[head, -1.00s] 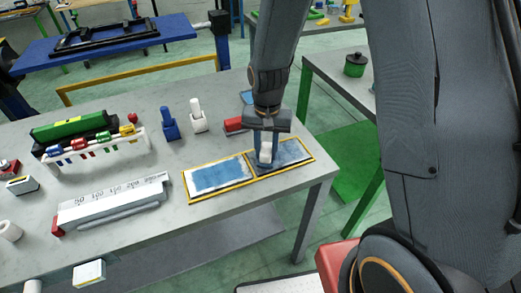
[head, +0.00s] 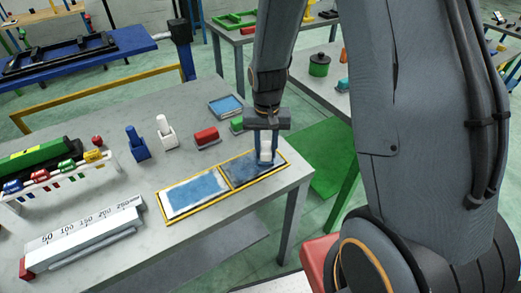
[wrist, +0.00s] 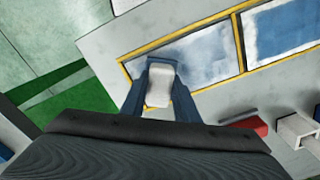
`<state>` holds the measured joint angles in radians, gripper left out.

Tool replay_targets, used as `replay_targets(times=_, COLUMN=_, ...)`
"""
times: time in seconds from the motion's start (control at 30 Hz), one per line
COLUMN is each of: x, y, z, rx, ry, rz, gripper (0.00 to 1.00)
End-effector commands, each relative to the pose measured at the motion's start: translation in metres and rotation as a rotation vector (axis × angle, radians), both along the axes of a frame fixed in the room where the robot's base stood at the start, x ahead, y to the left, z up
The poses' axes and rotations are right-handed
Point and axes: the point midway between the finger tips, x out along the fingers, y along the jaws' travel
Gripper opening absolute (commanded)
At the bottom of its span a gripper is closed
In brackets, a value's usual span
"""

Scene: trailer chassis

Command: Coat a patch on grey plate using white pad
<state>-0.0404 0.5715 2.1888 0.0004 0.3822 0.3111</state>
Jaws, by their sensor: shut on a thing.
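My gripper (head: 266,160) points down, its blue fingers shut on a white block-shaped pad (head: 266,152). The pad's underside is hidden. In the wrist view the white pad (wrist: 159,88) sits between the fingers (wrist: 157,104). It is over the yellow-framed plate (head: 238,174) at the table's right end; I cannot tell whether it touches. The adjoining framed plate (head: 195,190) on the left has a blue area with pale margins.
A blue block (head: 137,143), a white one (head: 166,131), a red one (head: 206,138) and a green one (head: 237,125) stand behind the plates. A small blue tray (head: 226,106) lies farther back. A ruler-marked bar (head: 85,237) lies front left. The table's right edge is close.

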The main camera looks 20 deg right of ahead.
Motion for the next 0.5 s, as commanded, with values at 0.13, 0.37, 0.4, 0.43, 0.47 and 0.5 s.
replay_targets(times=0.13, x=0.001, y=-0.011, z=-0.004, rx=0.0, ry=0.001, rz=0.003, gripper=0.03)
replay_targets(times=0.37, x=0.002, y=-0.026, z=-0.001, rx=0.0, ry=0.001, rz=0.013, gripper=0.03)
replay_targets(times=0.4, x=0.002, y=-0.025, z=0.002, rx=0.0, ry=0.001, rz=0.015, gripper=0.03)
replay_targets(times=0.43, x=0.002, y=-0.024, z=0.008, rx=-0.001, ry=-0.002, rz=0.015, gripper=0.03)
replay_targets(times=0.47, x=0.003, y=-0.024, z=0.017, rx=0.0, ry=-0.004, rz=0.016, gripper=0.03)
replay_targets(times=0.5, x=0.002, y=-0.023, z=0.021, rx=0.0, ry=-0.001, rz=0.017, gripper=0.03)
